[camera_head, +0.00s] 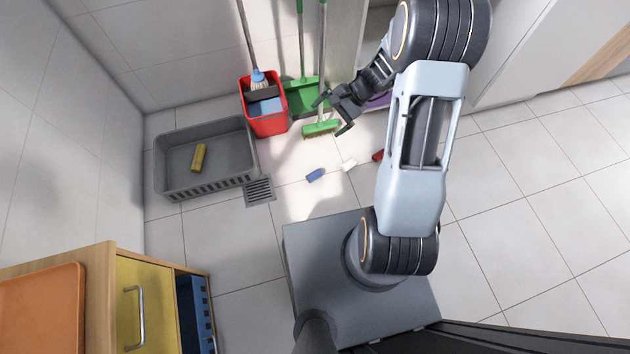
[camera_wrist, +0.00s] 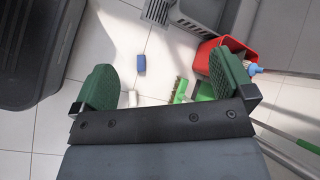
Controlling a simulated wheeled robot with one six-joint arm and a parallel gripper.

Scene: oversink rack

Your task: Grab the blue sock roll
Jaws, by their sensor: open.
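The blue sock roll (camera_head: 315,175) lies on the tiled floor, left of a white roll (camera_head: 349,165) and a red roll (camera_head: 378,155) that my arm partly hides. My gripper (camera_head: 336,113) is open and empty, above the floor and behind the blue roll in the head view. In the wrist view, the blue roll (camera_wrist: 142,65) lies on the floor beyond the gap between the green finger pads of my gripper (camera_wrist: 172,88). It is apart from the fingers. The white roll (camera_wrist: 131,99) shows partly near the left finger.
A grey basin (camera_head: 207,188) holding a yellow roll (camera_head: 198,157) stands left, with a floor drain (camera_head: 259,191) at its corner. A red bucket (camera_head: 268,125), a green dustpan (camera_head: 302,97) and a green broom (camera_head: 320,128) stand behind.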

